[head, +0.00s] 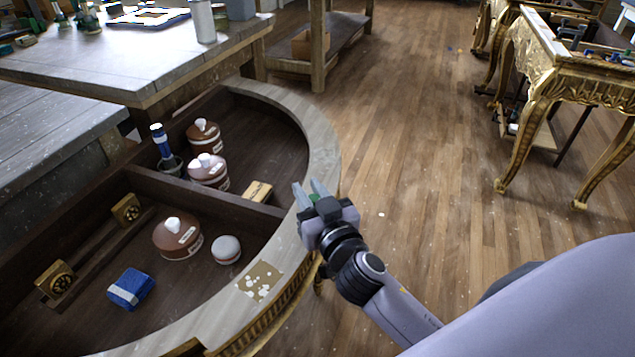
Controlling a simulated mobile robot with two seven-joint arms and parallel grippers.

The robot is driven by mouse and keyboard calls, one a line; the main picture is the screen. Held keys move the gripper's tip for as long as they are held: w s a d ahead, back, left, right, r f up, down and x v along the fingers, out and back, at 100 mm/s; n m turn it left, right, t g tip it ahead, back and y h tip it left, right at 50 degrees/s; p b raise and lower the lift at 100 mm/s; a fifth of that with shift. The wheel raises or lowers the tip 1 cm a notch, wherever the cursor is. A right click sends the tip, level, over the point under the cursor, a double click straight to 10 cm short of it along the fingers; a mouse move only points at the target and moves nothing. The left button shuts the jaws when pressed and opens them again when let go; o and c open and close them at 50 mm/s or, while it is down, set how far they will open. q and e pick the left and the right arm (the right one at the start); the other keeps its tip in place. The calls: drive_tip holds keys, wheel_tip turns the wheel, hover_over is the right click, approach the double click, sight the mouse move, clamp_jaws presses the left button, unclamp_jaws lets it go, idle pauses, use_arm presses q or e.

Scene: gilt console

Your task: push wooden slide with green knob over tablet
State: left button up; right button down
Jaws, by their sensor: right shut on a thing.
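My right gripper (308,191) is over the pale curved rim (322,150) of the console, near its outer edge. It is shut on the green knob (316,197), of which only a bit of green shows between the fingers. The wooden slide under the knob is hidden by the gripper or cannot be told from the rim. A speckled tan and white square panel (260,282), which looks like the tablet, lies uncovered in the rim, nearer the front and left of the gripper. My left gripper is not in view.
The console's dark recess holds lidded brown pots (178,238), a round white-topped tin (226,250), a blue packet (131,288), a small wooden block (257,191) and gilt fittings (126,209). A workbench (150,62) stands behind. Open floor lies to the right, before a gilt table (560,75).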

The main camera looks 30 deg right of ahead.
drive_tip(key=shift+s+a+f, duration=0.1)
drive_tip(key=shift+s+a, duration=0.25)
drive_tip(key=shift+a, duration=0.05)
drive_tip(key=c, duration=0.9)
unclamp_jaws()
drive_tip(key=shift+s, duration=0.1)
drive_tip(key=s+b, duration=0.1)
drive_tip(key=s, duration=0.6)
drive_tip(key=shift+a, duration=0.25)
drive_tip(key=shift+s, duration=0.15)
